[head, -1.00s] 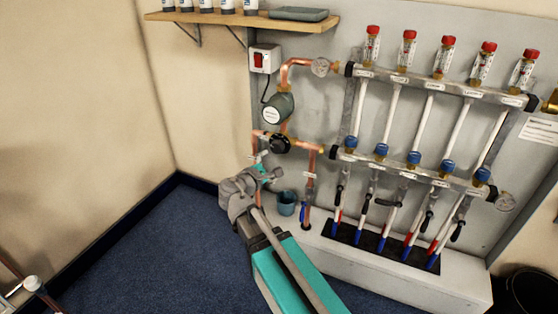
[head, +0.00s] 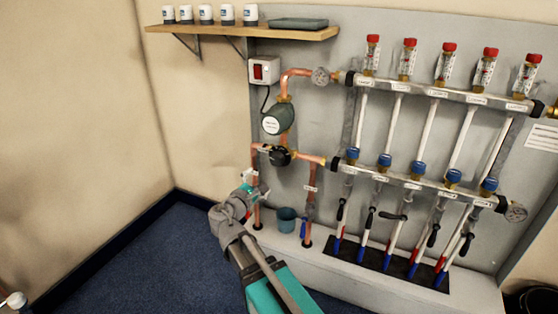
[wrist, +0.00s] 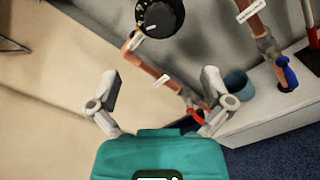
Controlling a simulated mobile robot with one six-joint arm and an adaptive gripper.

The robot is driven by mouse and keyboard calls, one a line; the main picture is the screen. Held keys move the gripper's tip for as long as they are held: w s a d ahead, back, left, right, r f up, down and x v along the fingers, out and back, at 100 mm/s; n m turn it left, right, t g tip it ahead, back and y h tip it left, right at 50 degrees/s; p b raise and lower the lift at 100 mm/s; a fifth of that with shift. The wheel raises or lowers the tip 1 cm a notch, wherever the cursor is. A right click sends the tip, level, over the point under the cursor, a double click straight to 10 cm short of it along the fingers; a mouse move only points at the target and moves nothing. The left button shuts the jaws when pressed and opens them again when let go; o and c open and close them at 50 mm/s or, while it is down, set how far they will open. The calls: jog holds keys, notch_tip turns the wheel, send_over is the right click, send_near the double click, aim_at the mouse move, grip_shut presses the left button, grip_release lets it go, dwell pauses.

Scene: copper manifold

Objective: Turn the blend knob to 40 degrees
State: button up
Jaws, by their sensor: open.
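The blend knob is a round black knob (head: 279,156) on the copper pipework, left of the manifold. In the wrist view the knob (wrist: 160,16) is at the top edge, partly cut off, with white scale marks on its face. My gripper (head: 253,191) is low and left of the knob in the head view, near the left vertical copper pipe. In the wrist view my gripper (wrist: 160,88) has its two fingers spread wide, with nothing held between them. The knob lies beyond the fingertips, apart from them. The knob's exact angle is too small to read.
A green pump (head: 278,119) sits above the knob. A blue-grey bucket (head: 287,220) and a blue lever (head: 303,228) are at lower right. A red handle (wrist: 196,117) shows near the right finger. The manifold's lower rail (head: 420,185) is to the right.

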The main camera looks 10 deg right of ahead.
aim_at(276, 161)
jog(key=x, duration=1.3)
jog(key=shift+w+d, duration=0.2)
jog(key=shift+w, duration=0.05)
